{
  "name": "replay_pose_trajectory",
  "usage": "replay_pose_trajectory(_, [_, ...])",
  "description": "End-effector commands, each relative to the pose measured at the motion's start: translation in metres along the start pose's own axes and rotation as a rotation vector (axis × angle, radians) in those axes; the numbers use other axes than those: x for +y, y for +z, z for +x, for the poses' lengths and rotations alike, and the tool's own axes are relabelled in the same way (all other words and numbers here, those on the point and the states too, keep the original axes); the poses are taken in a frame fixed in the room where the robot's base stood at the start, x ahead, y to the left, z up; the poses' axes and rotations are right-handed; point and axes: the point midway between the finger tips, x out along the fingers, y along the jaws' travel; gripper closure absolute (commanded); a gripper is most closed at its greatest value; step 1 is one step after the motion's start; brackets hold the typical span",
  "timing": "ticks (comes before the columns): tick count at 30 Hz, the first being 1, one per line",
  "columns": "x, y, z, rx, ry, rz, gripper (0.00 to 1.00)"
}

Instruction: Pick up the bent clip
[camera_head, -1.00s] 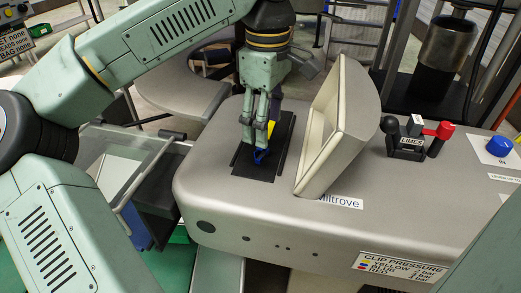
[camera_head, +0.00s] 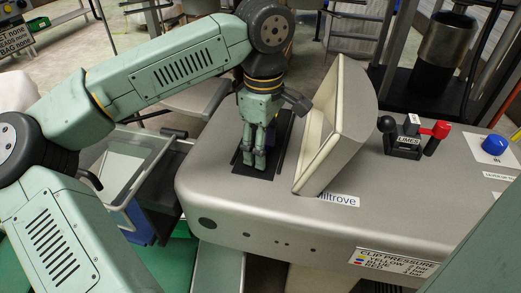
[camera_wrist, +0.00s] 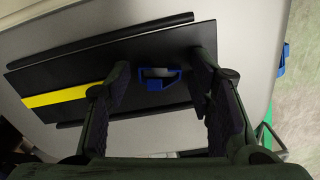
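A small blue clip (camera_wrist: 158,84) with a loop shape lies on a black plate (camera_wrist: 60,62) that has a yellow stripe. I take it to be the bent clip. My gripper (camera_wrist: 161,82) is open, with one dark finger on each side of the clip. In the wrist view gaps show between the clip and both fingers. In the head view my gripper (camera_head: 259,166) points down low over the black plate (camera_head: 243,158) on the grey machine. There the fingers mostly hide the clip.
A tilted beige-framed panel (camera_head: 325,140) stands close right of my gripper. Black and red levers (camera_head: 408,140) and a blue button (camera_head: 495,146) are further right on the machine (camera_head: 330,225). Another blue piece (camera_wrist: 283,58) shows at the machine's edge in the wrist view.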

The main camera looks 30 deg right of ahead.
Motion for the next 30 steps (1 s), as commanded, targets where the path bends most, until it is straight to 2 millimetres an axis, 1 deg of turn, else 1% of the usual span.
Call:
replay_pose_trajectory(1, [0.000,0.000,0.000,0.000,0.000,0.000,0.57])
replay_pose_trajectory(10, [0.000,0.000,0.000,0.000,0.000,0.000,0.77])
replay_pose_trajectory(16, [0.000,0.000,-0.001,0.000,0.000,0.000,0.77])
replay_pose_trajectory(19, [0.001,0.000,-0.006,0.000,0.002,-0.001,0.77])
replay_pose_trajectory(23, [0.001,0.000,-0.025,0.001,0.003,0.000,0.77])
replay_pose_trajectory(30, [0.001,0.000,-0.074,0.001,0.002,-0.001,0.77])
